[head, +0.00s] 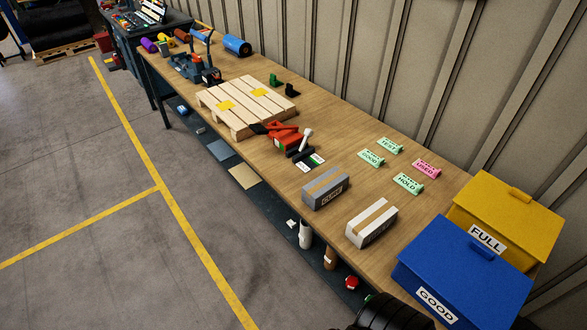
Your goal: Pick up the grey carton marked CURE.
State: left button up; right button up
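The grey carton (325,187) lies on the wooden workbench, with a tan tape strip along its top. The white label on its front side has dark letters too small to read surely. A similar white carton (371,223) with a tan strip stands nearer, to its lower right, apart from it. Nothing covers the grey carton.
On the bench (294,214), a blue GOOD bin (462,285) and yellow FULL bin (505,228) fill the right end. Green and pink tags (408,183) lie right of the cartons. A red-handled tool (286,140) and wooden pallet (246,104) stand farther back.

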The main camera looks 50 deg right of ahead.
aim_at(319, 192)
jog(key=i, duration=2.7)
jog(key=z, duration=3.95)
